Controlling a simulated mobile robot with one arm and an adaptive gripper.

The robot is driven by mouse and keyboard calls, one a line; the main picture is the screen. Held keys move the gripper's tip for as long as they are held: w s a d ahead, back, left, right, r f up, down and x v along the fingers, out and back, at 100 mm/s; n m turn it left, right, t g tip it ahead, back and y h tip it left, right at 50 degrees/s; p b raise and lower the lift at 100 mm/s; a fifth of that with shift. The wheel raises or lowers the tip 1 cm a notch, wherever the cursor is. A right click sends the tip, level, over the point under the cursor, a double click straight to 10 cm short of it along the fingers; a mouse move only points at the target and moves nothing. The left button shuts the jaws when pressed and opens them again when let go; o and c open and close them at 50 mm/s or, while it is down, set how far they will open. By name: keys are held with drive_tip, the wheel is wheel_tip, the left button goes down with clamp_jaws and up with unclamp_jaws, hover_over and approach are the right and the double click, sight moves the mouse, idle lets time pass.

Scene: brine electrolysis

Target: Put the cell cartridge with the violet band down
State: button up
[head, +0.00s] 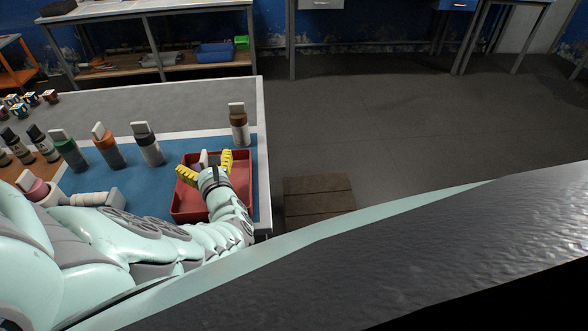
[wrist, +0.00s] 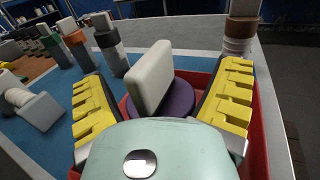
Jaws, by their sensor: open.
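The cell cartridge with the violet band (wrist: 178,103) stands between my fingers in the wrist view, its pale flat tab (wrist: 152,76) pointing up. In the head view only its tab (head: 204,158) shows clearly; my gripper hides most of the rest. It is in the red tray (head: 240,186), whose wall also shows in the wrist view (wrist: 272,130). My gripper (head: 206,163) is open over the tray, its yellow fingers spread on either side of the cartridge with visible gaps. The cartridge's lower part and base are hidden.
A brown-banded cartridge (head: 238,125) stands just behind the tray. A pink-topped item (head: 36,188) is at far left. The table's right edge is close to the tray.

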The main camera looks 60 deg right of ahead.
drive_tip(key=shift+s+a+r+p, duration=0.1)
drive_tip(key=shift+s+r+p, duration=0.1)
drive_tip(key=shift+p, duration=0.15)
drive_tip(key=p+v, duration=0.2)
drive_tip(key=v, duration=0.9)
drive_tip(key=shift+s, duration=0.3)
drive_tip(key=shift+a, duration=0.15)
